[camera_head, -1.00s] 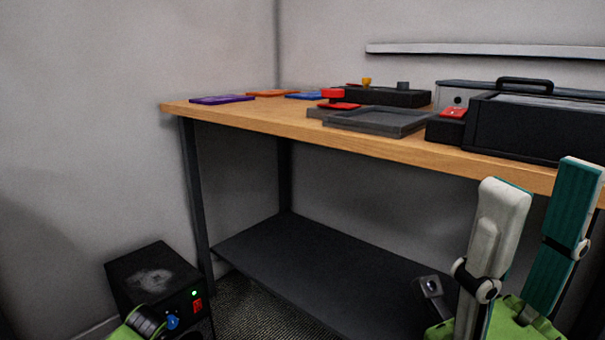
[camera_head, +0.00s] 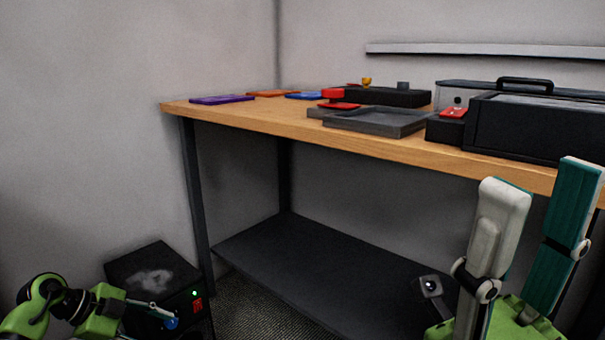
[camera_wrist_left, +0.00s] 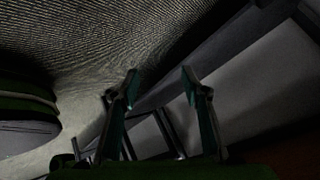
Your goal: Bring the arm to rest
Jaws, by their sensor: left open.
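My left arm comes in at the lower left of the head view, green and black, with its left gripper (camera_head: 150,306) seen nearly side-on in front of the black box. In the left wrist view the two teal-and-black fingers of this gripper (camera_wrist_left: 160,75) stand apart with nothing between them. My right gripper (camera_head: 545,176) is at the lower right of the head view, in front of the table's front edge. Its fingers, one pale and one teal, point up, wide apart and empty.
The wooden table (camera_head: 270,119) carries purple (camera_head: 222,99), orange (camera_head: 272,93) and blue (camera_head: 303,96) flat pieces, a grey tray (camera_head: 375,128) and a black handled case (camera_head: 535,125). A dark shelf (camera_head: 320,265) lies below. A black box (camera_head: 150,270) stands on the floor.

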